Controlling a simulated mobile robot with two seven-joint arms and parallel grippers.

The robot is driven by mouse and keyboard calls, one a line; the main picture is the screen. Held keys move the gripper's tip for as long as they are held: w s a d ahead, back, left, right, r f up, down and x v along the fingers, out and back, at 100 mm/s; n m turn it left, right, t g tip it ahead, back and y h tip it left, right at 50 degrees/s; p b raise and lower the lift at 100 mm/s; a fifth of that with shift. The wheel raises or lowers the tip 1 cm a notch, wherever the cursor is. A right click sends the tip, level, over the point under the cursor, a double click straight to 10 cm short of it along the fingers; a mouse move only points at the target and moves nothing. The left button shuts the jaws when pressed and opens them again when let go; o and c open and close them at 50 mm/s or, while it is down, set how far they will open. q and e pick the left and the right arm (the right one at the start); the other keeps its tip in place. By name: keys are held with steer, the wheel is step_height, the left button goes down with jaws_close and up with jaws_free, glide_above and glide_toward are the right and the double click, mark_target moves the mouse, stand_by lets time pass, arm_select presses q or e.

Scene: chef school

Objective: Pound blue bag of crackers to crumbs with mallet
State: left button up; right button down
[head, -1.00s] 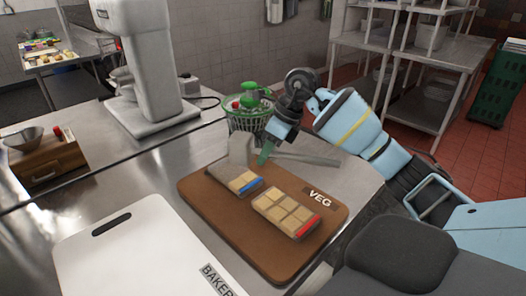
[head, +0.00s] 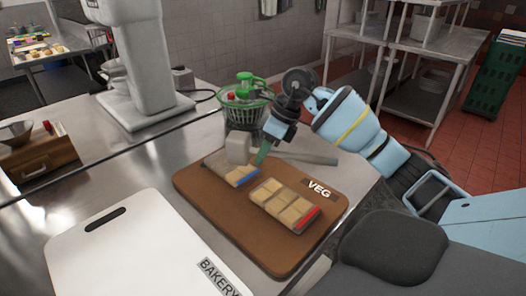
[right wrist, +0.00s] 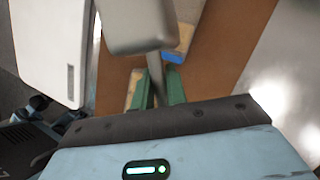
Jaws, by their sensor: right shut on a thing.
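The blue-striped bag of crackers (head: 243,176) lies on the brown VEG cutting board (head: 245,240), near its back left edge. It also shows partly in the right wrist view (right wrist: 172,55). My right gripper (head: 264,153) is shut on the handle of the mallet (head: 310,158). The grey mallet head (right wrist: 140,25) is over the back part of the blue bag and hides some of it. I cannot tell whether the head touches the bag. My left gripper is not in view.
A red-striped cracker bag (head: 285,206) lies on the same board, in front and right of the blue one. A green-lidded basket (head: 245,100) stands behind the mallet. A white BAKERY board (head: 140,245) lies at left. A mixer (head: 140,60) stands at the back.

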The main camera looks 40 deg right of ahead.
step_height(320, 180, down, 3)
steer(key=shift+f+b, duration=0.1)
steer(key=shift+b, duration=0.5)
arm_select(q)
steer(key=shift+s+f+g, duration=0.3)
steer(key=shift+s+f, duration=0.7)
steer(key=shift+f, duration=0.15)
arm_select(e)
steer(key=shift+f, duration=0.15)
steer(key=shift+f, duration=0.1)
steer(key=shift+s, duration=0.1)
step_height(320, 180, up, 7)
steer(key=p, duration=0.3)
steer(key=shift+f, duration=0.2)
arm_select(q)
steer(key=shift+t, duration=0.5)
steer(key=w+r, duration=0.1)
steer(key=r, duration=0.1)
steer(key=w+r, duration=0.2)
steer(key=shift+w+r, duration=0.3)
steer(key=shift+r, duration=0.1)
arm_select(e)
steer(key=shift+f, duration=0.2)
